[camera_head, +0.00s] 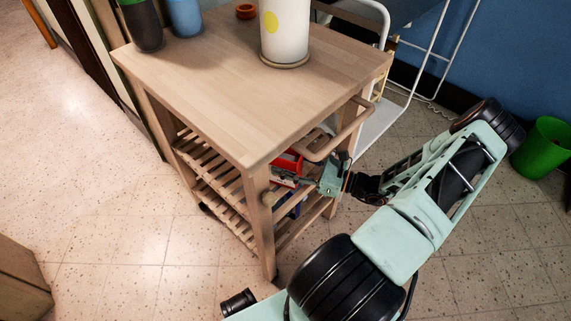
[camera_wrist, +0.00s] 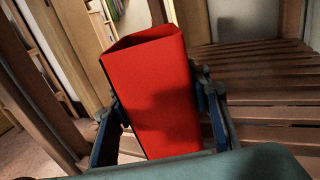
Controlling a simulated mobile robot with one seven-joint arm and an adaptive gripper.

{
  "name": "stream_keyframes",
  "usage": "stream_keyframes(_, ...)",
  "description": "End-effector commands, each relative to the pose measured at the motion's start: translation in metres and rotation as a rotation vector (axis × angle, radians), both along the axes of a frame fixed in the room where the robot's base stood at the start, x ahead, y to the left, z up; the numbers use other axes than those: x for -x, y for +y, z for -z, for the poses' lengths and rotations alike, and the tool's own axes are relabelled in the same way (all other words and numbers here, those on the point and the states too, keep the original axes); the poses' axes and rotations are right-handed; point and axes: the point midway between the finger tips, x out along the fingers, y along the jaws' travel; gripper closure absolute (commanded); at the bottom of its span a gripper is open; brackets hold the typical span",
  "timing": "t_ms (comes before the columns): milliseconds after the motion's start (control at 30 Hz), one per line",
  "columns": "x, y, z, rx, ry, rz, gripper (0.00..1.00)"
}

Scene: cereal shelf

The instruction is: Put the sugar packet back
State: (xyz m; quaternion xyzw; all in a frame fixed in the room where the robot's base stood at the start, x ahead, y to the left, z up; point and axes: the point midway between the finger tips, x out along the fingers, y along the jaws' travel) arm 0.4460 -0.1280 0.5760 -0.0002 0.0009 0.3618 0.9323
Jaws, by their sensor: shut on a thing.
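The sugar packet appears to be the red, box-shaped packet (camera_wrist: 158,95), seen upright and slightly tilted in the wrist view. My gripper (camera_wrist: 160,105) is shut on it, with one dark finger on each side. In the head view, the red packet (camera_head: 288,161) shows partly under the cart's top, and my gripper (camera_head: 300,181) reaches in from the right side. The wooden cart (camera_head: 225,75) has slatted shelves (camera_head: 213,165) below its top. The packet's lower part is hidden in the wrist view, and the cart hides much of it in the head view.
A slatted shelf (camera_wrist: 265,85) lies behind and right of the packet. A wooden rail handle (camera_head: 318,150) and cart leg (camera_head: 262,225) are close to my gripper. A white canister (camera_head: 285,35) and dark bottle (camera_head: 143,25) stand on top. A green bin (camera_head: 542,147) stands right.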

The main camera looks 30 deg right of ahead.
Motion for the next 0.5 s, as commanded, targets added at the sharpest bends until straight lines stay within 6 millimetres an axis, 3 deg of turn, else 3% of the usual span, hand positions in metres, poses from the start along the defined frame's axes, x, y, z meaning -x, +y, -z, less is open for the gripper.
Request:
stream_keyframes(300, -0.0004, 0.0001, 0.0017, -0.001, -0.003, 0.0, 0.93)
stream_keyframes(333, -0.0001, -0.0002, 0.0027, 0.001, -0.001, 0.0, 0.55)
stream_keyframes(500, -0.0001, -0.0002, 0.0017, 0.001, -0.001, 0.0, 0.39)
